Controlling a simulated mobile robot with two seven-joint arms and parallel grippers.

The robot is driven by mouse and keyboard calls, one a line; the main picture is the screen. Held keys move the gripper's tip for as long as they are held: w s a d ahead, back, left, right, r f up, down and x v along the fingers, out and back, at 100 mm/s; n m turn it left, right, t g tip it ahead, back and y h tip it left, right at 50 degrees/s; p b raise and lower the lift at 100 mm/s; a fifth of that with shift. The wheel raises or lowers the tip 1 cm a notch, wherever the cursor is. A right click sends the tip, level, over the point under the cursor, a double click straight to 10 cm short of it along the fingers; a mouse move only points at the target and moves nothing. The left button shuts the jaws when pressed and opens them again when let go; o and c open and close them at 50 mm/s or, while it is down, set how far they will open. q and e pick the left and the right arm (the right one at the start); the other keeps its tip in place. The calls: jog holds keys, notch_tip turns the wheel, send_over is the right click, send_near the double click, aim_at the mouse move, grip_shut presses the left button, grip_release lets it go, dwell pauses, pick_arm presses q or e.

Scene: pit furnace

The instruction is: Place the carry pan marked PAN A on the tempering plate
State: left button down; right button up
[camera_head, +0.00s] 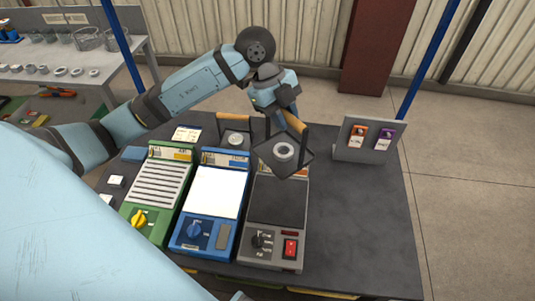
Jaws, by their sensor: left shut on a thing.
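My left gripper (293,120) is shut on the handle of a dark carry pan (296,164) with a ring-shaped metal part (283,151) on it. The pan hangs over the far end of a grey unit with a dark flat plate (277,200); it appears raised above it. A second carry pan (235,139) with a wooden handle and a round metal part stands behind the blue unit. I cannot read the pan marks or tell which unit's label names the tempering plate. My right gripper is not in view.
A blue unit with a white top (215,192) and a green slatted unit (160,186) stand left of the grey one. A grey stand with orange and purple tags (368,152) is at the back right. The dark table's right side (360,225) is clear.

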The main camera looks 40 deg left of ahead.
pick_arm(q)
jog(key=shift+s+d+r, duration=0.2)
jog(key=shift+s+r, duration=0.05)
jog(key=shift+s, duration=0.45)
notch_tip(320, 180, down, 20)
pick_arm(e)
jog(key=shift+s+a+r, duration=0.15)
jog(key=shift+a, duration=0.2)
pick_arm(q)
jog(key=shift+s, duration=0.1)
jog(key=shift+f, duration=0.15)
jog(key=c, duration=1)
grip_release()
